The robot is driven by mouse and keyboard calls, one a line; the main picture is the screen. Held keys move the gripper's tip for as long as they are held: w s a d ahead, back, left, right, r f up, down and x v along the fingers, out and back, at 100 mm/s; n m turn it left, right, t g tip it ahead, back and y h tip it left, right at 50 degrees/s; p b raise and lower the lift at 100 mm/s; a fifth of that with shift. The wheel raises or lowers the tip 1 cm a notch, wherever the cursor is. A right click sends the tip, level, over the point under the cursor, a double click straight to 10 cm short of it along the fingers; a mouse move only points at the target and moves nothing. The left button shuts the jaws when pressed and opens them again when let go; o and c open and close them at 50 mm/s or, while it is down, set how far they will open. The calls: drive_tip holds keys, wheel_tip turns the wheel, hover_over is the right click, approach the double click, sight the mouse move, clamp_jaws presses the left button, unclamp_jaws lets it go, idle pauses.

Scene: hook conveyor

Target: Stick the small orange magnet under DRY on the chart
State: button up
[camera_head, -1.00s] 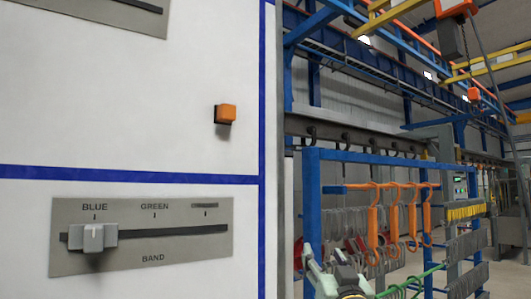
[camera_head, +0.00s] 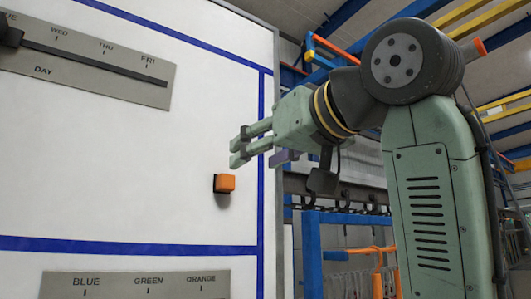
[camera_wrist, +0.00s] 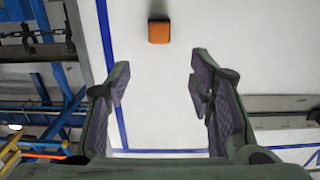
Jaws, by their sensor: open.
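The small orange magnet (camera_head: 226,183) is a block on a dark base, stuck on the white board (camera_head: 120,190) near its right vertical blue line. In the wrist view the magnet (camera_wrist: 159,32) shows beyond the fingertips, at the top middle. My green gripper (camera_head: 241,146) is open and empty, up and slightly right of the magnet in the head view, pointing left. Its spread fingers (camera_wrist: 160,75) also show in the wrist view, with bare white board between them. No DRY label can be read in either view.
Blue rack posts and orange hooks (camera_head: 376,275) stand right of the board, behind my arm.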

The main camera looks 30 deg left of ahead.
sight(225, 183)
drive_tip(key=p+x, duration=0.3)
drive_tip(key=x, duration=0.7)
drive_tip(key=shift+w+a+f, duration=0.1)
drive_tip(key=shift+c, duration=0.5)
clamp_jaws()
drive_tip(key=c, duration=0.6)
unclamp_jaws()
drive_tip(key=c, duration=0.4)
drive_tip(key=shift+b+v, duration=0.55)
drive_tip(key=shift+v, duration=2.95)
